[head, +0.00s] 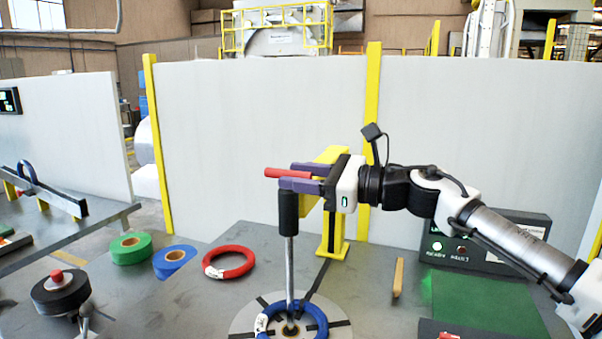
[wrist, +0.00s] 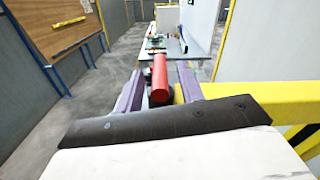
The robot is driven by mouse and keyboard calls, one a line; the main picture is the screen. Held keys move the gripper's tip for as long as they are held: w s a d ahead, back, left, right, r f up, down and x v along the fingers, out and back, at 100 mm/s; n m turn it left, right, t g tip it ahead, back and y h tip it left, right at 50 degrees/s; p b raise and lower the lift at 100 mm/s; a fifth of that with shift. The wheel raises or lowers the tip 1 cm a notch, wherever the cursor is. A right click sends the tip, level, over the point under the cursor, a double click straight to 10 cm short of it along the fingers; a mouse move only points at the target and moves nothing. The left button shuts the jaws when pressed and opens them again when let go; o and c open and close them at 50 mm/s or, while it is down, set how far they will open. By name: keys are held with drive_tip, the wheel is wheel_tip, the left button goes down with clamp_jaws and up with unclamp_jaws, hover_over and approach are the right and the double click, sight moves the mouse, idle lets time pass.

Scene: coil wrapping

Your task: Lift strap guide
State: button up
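The strap guide looks to be the upright metal rod (head: 290,262) with a black sleeve (head: 288,212) and a red handle (head: 287,173) at its top. I cannot tell how the handle joins the sleeve. The rod's foot is inside a blue ring on a round plate. My gripper (head: 298,176) has purple fingers that point left at handle height. In the wrist view the red handle (wrist: 159,76) lies between the fingers (wrist: 158,88), with a gap visible on each side. The gripper looks open around it.
A yellow post (head: 333,222) stands behind the rod, close to my gripper. A blue ring (head: 318,318) encircles the rod's foot. A red ring (head: 230,262), green roll (head: 130,247) and blue roll (head: 174,260) lie to the left. A control box (head: 487,240) stands right.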

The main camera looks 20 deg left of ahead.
clamp_jaws()
drive_tip(key=shift+r, duration=0.1)
idle(0.3)
